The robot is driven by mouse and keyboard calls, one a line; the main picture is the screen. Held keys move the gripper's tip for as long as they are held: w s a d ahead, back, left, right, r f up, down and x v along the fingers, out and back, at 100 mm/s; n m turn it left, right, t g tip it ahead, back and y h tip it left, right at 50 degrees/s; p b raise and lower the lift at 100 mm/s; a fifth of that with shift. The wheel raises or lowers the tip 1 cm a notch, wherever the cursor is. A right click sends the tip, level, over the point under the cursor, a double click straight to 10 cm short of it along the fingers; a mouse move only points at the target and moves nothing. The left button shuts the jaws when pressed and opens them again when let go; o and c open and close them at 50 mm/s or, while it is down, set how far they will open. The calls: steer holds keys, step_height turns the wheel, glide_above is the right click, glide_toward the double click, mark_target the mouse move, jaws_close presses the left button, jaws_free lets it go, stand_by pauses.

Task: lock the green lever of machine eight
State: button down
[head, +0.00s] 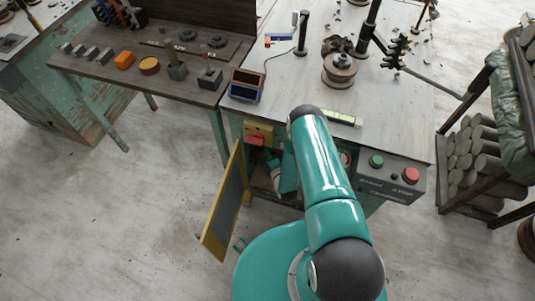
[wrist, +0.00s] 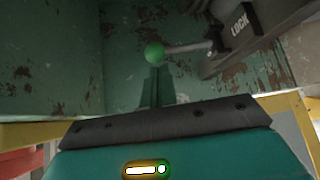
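The green lever shows in the wrist view as a round green knob (wrist: 154,53) on a thin grey rod. The rod runs right, nearly level, to a dark pivot beside a dark block marked LOCK (wrist: 240,26). My gripper (wrist: 158,82) is just below the knob in that view; a narrow dark upright shape there is too dim to show whether its fingers are apart, or whether they touch the knob. In the head view my arm reaches into the bench's open front and hides the lever and my gripper. No machine number is readable.
A yellow-framed door (head: 225,207) stands open left of my arm. A control box (head: 391,179) with a green button and a red STOP button is at the right. The bench top (head: 290,95) carries tools and a spool. A rack of clay rolls (head: 472,150) stands far right.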

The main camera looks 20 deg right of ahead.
steer(key=shift+s+d+f, duration=0.1)
steer(key=shift+s+d, duration=0.3)
steer(key=shift+d, duration=0.25)
steer(key=shift+s+d+f, duration=0.1)
steer(key=shift+s+d, duration=0.25)
steer(key=shift+d, duration=0.35)
steer(key=shift+s, duration=0.15)
stand_by(0.8)
steer(key=s+d+r, duration=0.1)
steer(key=s+r, duration=0.1)
steer(key=s, duration=1.1)
steer(key=shift+s+d, duration=0.15)
steer(key=shift+s, duration=0.05)
